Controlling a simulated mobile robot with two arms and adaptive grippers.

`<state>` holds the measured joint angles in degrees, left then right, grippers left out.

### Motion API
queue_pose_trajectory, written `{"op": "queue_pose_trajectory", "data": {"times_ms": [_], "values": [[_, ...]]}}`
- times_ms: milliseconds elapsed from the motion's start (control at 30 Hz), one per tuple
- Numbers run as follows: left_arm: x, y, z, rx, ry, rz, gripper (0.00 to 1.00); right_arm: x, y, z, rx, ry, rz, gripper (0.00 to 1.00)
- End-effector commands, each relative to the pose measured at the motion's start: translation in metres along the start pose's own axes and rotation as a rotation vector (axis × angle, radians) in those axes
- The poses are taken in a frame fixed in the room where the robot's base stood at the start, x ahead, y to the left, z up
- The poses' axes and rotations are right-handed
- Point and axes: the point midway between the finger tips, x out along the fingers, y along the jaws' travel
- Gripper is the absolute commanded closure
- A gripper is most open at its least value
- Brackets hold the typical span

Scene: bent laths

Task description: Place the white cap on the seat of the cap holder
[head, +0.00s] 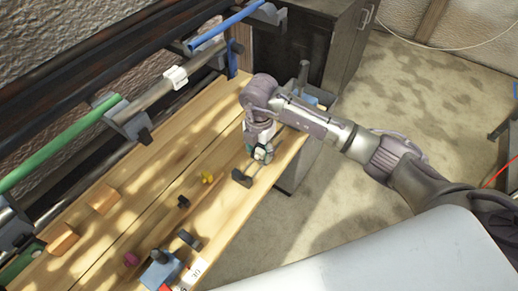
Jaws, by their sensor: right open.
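My right gripper (261,153) points down over the right part of the wooden bench (140,200), near its front edge. It is open. A small pale patch shows at its fingers; I cannot tell whether this is the white cap or part of the gripper. A white piece (176,77) sits around a grey rod on the rack at the back; I cannot tell whether it is the cap. A small dark angled block (242,178) stands on the bench just left of and below the gripper. No cap holder seat can be made out clearly. My left gripper is not in view.
Orange blocks (103,199), a yellow piece (207,178), a magenta piece (131,259) and a blue-grey block (160,271) are on the bench. A green rod (60,146) and a blue rod (222,26) lie along the rack. Carpeted floor is open at right.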

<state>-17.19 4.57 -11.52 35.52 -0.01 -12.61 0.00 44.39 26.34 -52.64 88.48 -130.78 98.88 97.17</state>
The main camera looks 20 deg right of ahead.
Motion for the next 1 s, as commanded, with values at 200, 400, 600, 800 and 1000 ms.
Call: {"op": "queue_pose_trajectory", "data": {"times_ms": [200, 400, 600, 800, 1000], "values": [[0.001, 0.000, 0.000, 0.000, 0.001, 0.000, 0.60, -0.007, 0.001, 0.001, 0.000, -0.001, 0.002, 0.45], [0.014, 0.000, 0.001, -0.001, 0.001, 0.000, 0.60, -0.042, 0.001, 0.001, -0.001, -0.003, 0.006, 0.45], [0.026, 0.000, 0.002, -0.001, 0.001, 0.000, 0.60, -0.085, 0.001, 0.001, -0.001, -0.003, 0.005, 0.45], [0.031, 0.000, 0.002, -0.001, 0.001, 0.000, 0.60, -0.115, 0.001, 0.001, -0.001, -0.002, 0.002, 0.45], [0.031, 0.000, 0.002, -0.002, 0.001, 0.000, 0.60, -0.123, 0.000, 0.000, 0.000, -0.001, 0.000, 0.45]]}}
